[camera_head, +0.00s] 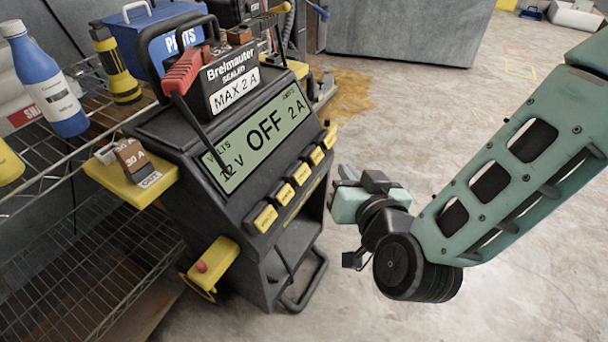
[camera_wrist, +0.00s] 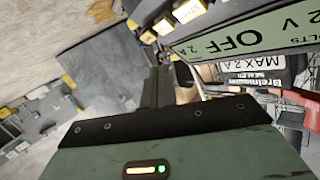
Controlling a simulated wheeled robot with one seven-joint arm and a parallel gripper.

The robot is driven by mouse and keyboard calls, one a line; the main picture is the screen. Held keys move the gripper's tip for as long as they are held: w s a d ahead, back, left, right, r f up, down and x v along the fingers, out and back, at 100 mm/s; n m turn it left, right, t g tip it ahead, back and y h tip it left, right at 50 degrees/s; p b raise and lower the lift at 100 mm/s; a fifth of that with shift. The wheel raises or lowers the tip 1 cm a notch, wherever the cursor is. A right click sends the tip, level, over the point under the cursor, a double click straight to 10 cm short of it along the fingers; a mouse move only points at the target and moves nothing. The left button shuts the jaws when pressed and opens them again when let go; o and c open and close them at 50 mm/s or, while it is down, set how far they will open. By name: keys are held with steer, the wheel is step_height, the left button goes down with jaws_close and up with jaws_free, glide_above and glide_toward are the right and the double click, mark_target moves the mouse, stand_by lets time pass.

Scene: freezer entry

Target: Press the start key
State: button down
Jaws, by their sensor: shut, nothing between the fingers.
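A black charger (camera_head: 230,190) stands at the left with a green display (camera_head: 262,133) reading "OFF", "12 V" and "2 A". The display is upside down in the wrist view (camera_wrist: 235,38). A slanting row of yellow keys (camera_head: 282,194) runs below the display. A few keys also show at the top of the wrist view (camera_wrist: 187,10). Their lettering is too small to tell which one is the start key. My gripper (camera_head: 345,183) is shut and empty, to the right of the keys and apart from them. Its dark fingers show in the wrist view (camera_wrist: 158,82).
A black battery (camera_head: 228,76) marked "MAX 2 A" with a red clamp (camera_head: 187,70) sits atop the charger. A yellow side shelf (camera_head: 130,190) and a yellow bracket (camera_head: 213,262) stick out at its left. A wire rack (camera_head: 60,250) stands behind. The floor at right is clear.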

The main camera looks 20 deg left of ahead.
mark_target(307, 167)
steer(key=a+f+b, duration=0.2)
steer(key=a+f, duration=0.1)
steer(key=a, duration=0.2)
steer(key=shift+w+a+f, duration=0.25)
steer(key=shift+a+f, duration=0.05)
steer(key=shift+a, duration=0.1)
steer(key=shift+a+f, duration=0.1)
steer(key=shift+a, duration=0.05)
stand_by(1.7)
steer(key=shift+a+f, duration=0.15)
steer(key=shift+a, duration=0.1)
steer(key=shift+a+f+b, duration=0.2)
steer(key=shift+a+b, duration=0.15)
stand_by(0.8)
steer(key=shift+d+r, duration=0.1)
steer(key=shift+d+r+p, duration=0.35)
steer(key=shift+d+p, duration=0.1)
steer(key=shift+d, duration=0.2)
steer(key=shift+s+d+r+p, duration=0.1)
steer(key=shift+d+r+p, duration=0.55)
steer(key=shift+d, duration=0.45)
steer(key=shift+s+d+r+p, duration=0.1)
steer(key=shift+d+r+p, duration=0.35)
steer(key=shift+d+r, duration=0.45)
